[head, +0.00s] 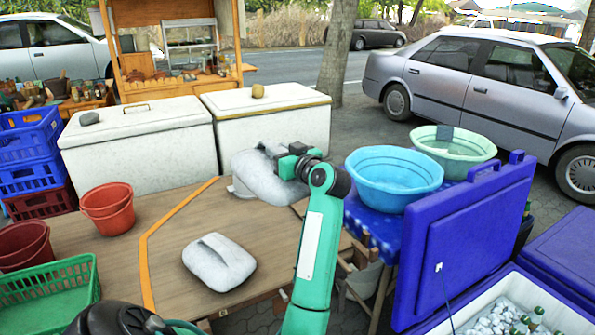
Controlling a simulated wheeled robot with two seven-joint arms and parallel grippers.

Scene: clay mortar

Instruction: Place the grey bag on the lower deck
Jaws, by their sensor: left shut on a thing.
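My left gripper (291,163) is shut on a plump grey bag (262,178). It holds the bag above the far right part of the wooden table; whether the bag touches the table is hard to tell. The gripper covers part of the bag's right side. A second light grey, rounded, bag-like thing (218,265) with a raised ridge on top lies on the table (185,235), apart from the gripper. I cannot make out which surface is the lower deck. My right gripper is not in view.
Red buckets (108,210) and a green basket (50,295) are at the left. White chests (140,150) stand behind the table. A light blue basin (393,178) and a blue cooler lid (465,240) are to the right. The table's middle is mostly clear.

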